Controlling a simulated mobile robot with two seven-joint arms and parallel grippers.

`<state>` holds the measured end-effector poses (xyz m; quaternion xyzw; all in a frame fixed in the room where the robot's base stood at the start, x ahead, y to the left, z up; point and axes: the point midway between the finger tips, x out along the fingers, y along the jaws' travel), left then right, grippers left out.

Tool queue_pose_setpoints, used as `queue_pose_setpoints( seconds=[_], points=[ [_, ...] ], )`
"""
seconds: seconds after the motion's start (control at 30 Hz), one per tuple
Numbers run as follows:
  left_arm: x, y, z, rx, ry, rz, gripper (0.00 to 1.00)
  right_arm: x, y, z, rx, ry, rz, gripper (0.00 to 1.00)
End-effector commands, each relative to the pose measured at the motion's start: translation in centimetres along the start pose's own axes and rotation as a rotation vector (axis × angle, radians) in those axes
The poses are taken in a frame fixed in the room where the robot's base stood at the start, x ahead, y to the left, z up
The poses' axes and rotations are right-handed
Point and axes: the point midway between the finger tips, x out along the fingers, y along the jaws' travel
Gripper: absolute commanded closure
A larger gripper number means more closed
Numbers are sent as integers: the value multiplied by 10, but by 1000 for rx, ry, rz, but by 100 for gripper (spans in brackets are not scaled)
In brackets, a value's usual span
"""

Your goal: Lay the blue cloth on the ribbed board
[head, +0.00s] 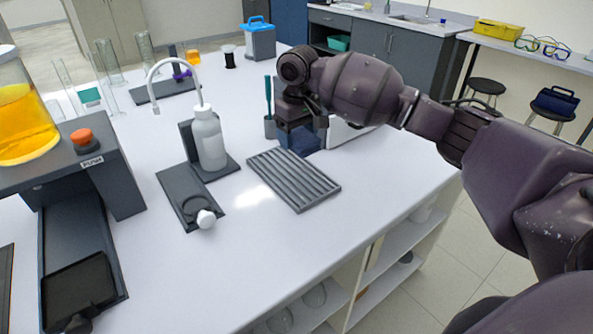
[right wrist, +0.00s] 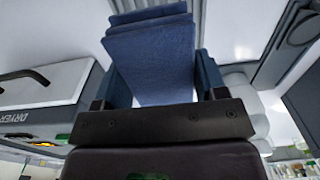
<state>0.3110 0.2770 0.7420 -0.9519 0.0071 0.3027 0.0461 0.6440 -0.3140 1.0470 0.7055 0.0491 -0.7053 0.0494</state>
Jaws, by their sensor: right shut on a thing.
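The blue cloth (head: 304,139) hangs folded from my right gripper (head: 300,122), at the back edge of the ribbed board. In the right wrist view the cloth (right wrist: 150,60) fills the space between the two fingers of the right gripper (right wrist: 160,90), which is shut on it. The grey ribbed board (head: 293,180) lies flat on the white bench, its ribs bare in the head view. The cloth is beyond the board's far end; whether its lower edge touches anything is hard to tell. My left gripper is not in view.
A white squeeze bottle (head: 209,140) stands left of the board. A dark plate with a ring (head: 190,205) lies in front of it. A box labelled DRYER (right wrist: 40,90) is beside the gripper. A cup with teal tools (head: 269,125) stands behind.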

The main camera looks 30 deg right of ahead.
Motion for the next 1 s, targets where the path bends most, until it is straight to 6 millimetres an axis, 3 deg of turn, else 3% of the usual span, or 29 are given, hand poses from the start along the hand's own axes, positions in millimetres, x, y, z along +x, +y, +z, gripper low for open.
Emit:
queue_pose_setpoints(
  seconds=[0.03,0.13,0.47,0.8,1.0],
  points=[
    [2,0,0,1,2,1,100,14,0,0,0,-4,0,54],
    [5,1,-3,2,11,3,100,31,0,0,0,-4,-1,54],
    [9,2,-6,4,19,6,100,52,0,0,0,-1,1,54],
    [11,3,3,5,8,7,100,101,0,0,0,-2,0,54],
    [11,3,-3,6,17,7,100,102,0,0,0,2,1,54]
  ],
)
